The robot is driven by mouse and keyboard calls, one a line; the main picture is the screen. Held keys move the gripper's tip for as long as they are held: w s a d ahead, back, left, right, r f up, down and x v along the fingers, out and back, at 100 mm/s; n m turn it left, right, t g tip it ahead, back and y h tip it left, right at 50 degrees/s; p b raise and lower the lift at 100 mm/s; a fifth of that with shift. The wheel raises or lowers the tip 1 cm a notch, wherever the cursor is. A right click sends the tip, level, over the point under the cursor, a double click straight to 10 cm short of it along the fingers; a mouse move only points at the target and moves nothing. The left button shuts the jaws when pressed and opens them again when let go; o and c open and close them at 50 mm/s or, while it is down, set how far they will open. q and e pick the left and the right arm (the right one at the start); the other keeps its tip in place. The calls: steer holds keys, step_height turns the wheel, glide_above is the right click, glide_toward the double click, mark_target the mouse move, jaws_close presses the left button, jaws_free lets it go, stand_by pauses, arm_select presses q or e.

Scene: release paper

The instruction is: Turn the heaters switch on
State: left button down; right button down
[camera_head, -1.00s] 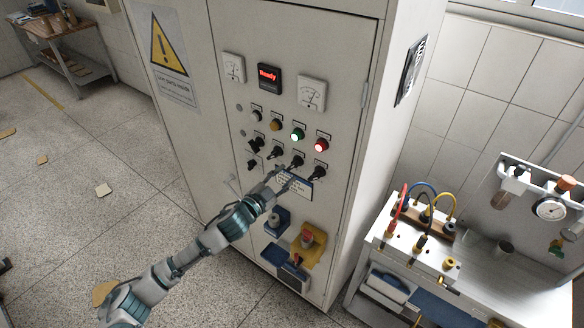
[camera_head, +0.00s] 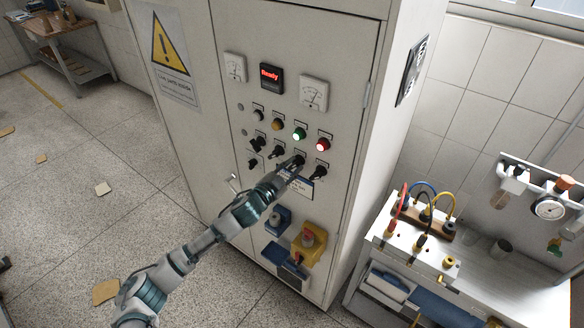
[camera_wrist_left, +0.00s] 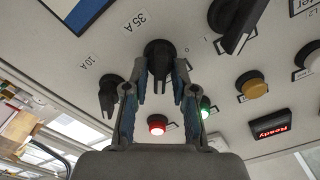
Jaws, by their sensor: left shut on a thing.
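A grey control cabinet (camera_head: 215,140) carries a row of black rotary switches. My left gripper (camera_head: 293,166) reaches the black switch (camera_head: 299,159) below the lit green lamp (camera_head: 299,134). In the left wrist view, the fingers of my left gripper (camera_wrist_left: 160,80) are shut around this switch (camera_wrist_left: 159,57), one on each side, by a "35 A" marking. Black switches stand on either side of it, one below the red lamp (camera_head: 322,144) and one (camera_head: 277,152) below the amber lamp (camera_head: 277,125). No label reading "heaters" is legible. My right gripper is out of view.
A display (camera_head: 271,77) reads "Ready" between two meters. A yellow box with a red button (camera_head: 308,240) and blue sockets sit below the switches. A bench with cables (camera_head: 425,215) stands at the right. The floor at left is open, with a few scraps.

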arm_select(q)
steer(key=shift+m+p, duration=0.6)
steer(key=shift+p, duration=0.25)
steer(key=shift+f, duration=0.25)
steer(key=c, duration=1.2)
jaws_free()
steer(key=shift+s, duration=0.1)
steer(key=v, duration=1.2)
